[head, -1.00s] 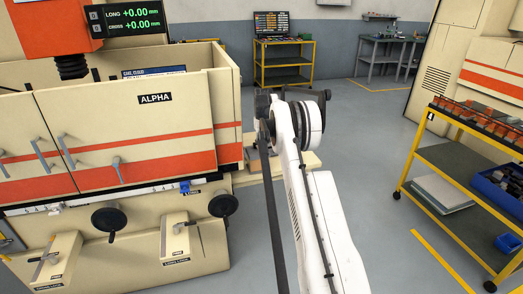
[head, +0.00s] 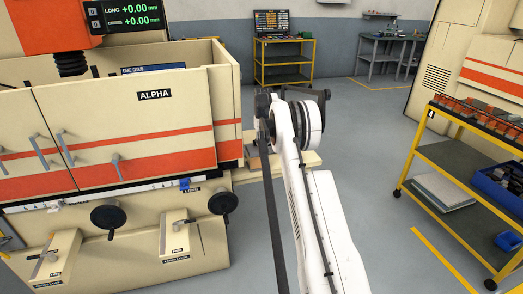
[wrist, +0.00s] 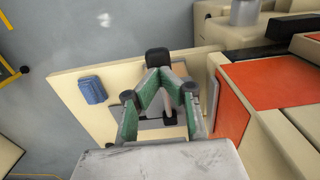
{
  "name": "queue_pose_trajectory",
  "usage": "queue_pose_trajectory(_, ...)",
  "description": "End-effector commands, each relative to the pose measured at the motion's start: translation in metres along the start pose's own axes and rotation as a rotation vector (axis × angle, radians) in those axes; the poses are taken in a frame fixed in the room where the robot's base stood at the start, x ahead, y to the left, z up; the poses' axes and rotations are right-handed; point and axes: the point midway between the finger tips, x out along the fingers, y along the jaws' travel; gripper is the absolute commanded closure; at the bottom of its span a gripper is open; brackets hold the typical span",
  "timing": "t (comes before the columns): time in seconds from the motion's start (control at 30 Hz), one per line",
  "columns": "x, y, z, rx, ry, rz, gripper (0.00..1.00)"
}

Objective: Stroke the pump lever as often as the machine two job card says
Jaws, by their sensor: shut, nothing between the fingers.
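My gripper (wrist: 160,75) is shut with nothing held, over a cream shelf (wrist: 75,110) beside a machine in the wrist view. A black knob-like end (wrist: 157,57) shows at the fingertips, and a pale grey rod (wrist: 168,104) shows between the green fingers. I cannot tell for sure whether these are the pump lever, or whether the fingers touch it. In the head view my white arm hides the gripper. The shelf (head: 300,160) partly shows beside the machine marked ALPHA (head: 155,95). No job card for machine two can be made out.
A blue block (wrist: 91,90) lies on the shelf. A blue-topped sign (head: 153,68), too small to read, is behind the ALPHA machine's front panel. A yellow cart (head: 440,165) stands right, and a tool cart (head: 284,62) at the back. Grey floor is free between them.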

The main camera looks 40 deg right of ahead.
Motion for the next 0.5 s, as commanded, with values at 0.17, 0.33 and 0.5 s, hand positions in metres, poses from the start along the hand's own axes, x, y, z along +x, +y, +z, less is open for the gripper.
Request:
queue_pose_trajectory(0.17,0.016,0.0,-0.002,0.0,0.0,0.0,1.0)
queue_pose_trajectory(0.33,0.029,0.0,-0.003,0.0,0.0,0.0,1.0)
queue_pose_trajectory(0.5,0.042,0.0,-0.004,0.0,0.0,0.0,1.0)
